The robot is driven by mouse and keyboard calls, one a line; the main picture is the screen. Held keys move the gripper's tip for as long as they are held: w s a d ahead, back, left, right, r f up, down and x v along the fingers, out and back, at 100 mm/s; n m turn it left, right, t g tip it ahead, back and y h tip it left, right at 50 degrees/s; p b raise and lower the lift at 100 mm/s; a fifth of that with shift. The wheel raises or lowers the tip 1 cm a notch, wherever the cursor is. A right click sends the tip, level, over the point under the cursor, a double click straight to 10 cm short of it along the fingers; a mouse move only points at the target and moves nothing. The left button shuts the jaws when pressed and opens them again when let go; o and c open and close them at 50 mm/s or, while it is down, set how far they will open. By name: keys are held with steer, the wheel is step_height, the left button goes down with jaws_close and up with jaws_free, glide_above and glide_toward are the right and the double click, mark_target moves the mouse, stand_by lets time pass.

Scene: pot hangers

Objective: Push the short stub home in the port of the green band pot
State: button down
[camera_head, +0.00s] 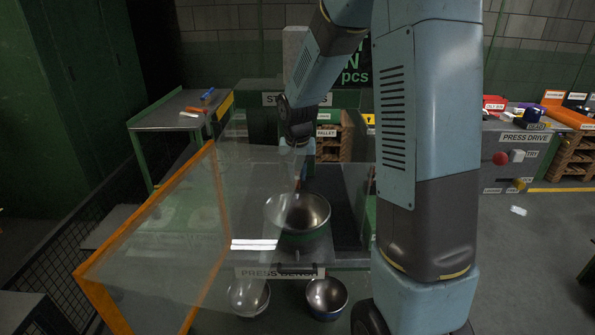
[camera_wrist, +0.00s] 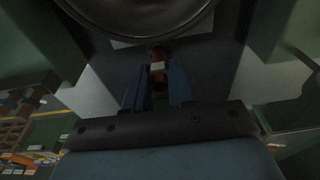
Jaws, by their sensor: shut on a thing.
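The green band pot (camera_head: 304,243) is a steel bowl-like pot with a dark green band, standing on the press bench and partly seen through a clear panel. A large dark round rim (camera_wrist: 140,36), which looks like the pot's, fills the top of the wrist view. My gripper (camera_wrist: 157,84) is shut on the short stub (camera_wrist: 158,67), a small brown-orange piece with a pale band. The stub points toward the rim. I cannot tell whether it touches the pot or sits in the port; the port is hidden. In the head view my gripper (camera_head: 299,172) hangs just above the pot's far side.
A clear panel with an orange frame (camera_head: 225,195) stands left of and before the pot. Two more bowls, a left one (camera_head: 248,297) and a right one (camera_head: 326,297), sit below the bench front. A side table (camera_head: 180,112) is at left, the press drive bench (camera_head: 520,150) at right.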

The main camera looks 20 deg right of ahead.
steer(key=shift+f, duration=0.85)
steer(key=c, duration=0.9)
jaws_free()
steer(key=shift+o, duration=0.2)
step_height(320, 180, up, 14)
steer(key=s, duration=0.2)
steer(key=shift+a+f, duration=0.25)
steer(key=shift+a, duration=0.1)
steer(key=s+d+r+t, duration=0.2)
steer(key=s+r, duration=0.5)
steer(key=s, duration=0.5)
steer(key=s+a+n+t, duration=0.1)
steer(key=s+n, duration=0.2)
steer(key=s, duration=1.1)
steer(key=shift+r+n+t+y, duration=0.15)
steer(key=shift+n+t+y, duration=0.15)
steer(key=shift+t, duration=0.1)
